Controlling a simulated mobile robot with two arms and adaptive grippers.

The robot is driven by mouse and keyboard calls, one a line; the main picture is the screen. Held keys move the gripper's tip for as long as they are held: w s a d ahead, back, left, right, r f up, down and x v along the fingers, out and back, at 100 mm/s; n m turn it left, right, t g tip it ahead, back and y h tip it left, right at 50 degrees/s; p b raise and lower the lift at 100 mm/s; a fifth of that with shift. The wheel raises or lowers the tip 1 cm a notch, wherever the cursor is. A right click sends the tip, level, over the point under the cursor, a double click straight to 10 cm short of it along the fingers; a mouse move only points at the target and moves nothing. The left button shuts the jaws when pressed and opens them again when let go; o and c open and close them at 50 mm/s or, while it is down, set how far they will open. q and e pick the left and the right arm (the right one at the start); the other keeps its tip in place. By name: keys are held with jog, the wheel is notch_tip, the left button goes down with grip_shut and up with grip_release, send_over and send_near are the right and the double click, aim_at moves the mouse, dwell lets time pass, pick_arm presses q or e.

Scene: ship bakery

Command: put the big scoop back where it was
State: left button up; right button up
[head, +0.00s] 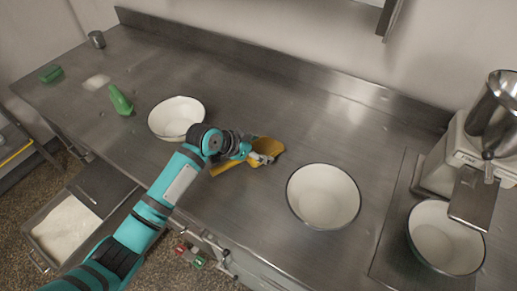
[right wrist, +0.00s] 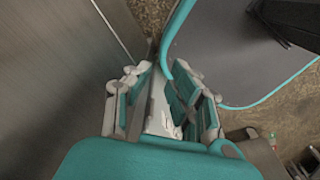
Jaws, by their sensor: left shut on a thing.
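A yellow-orange scoop (head: 269,146) is on or just above the steel counter, between two white bowls. Its bowl end shows to the right of my left gripper (head: 258,157) and its handle reaches to the lower left, partly hidden by the gripper. My left gripper is shut on this scoop. A green scoop-like tool (head: 120,100) lies farther left on the counter. My right gripper (right wrist: 162,85) shows only in the right wrist view, pointing down past the counter side; its fingers stand apart with nothing clearly held.
White bowls stand left (head: 176,118) and right (head: 323,196) of the scoop, and another (head: 446,237) under the mixer-like machine (head: 463,160). A green block (head: 51,74) and a metal cup (head: 97,39) are at far left. An open drawer of white powder (head: 68,230) sits below.

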pick_arm(q)
jog(key=shift+f+b, duration=0.35)
jog(key=shift+f, duration=0.2)
jog(key=o, duration=1.5)
jog(key=v, duration=1.2)
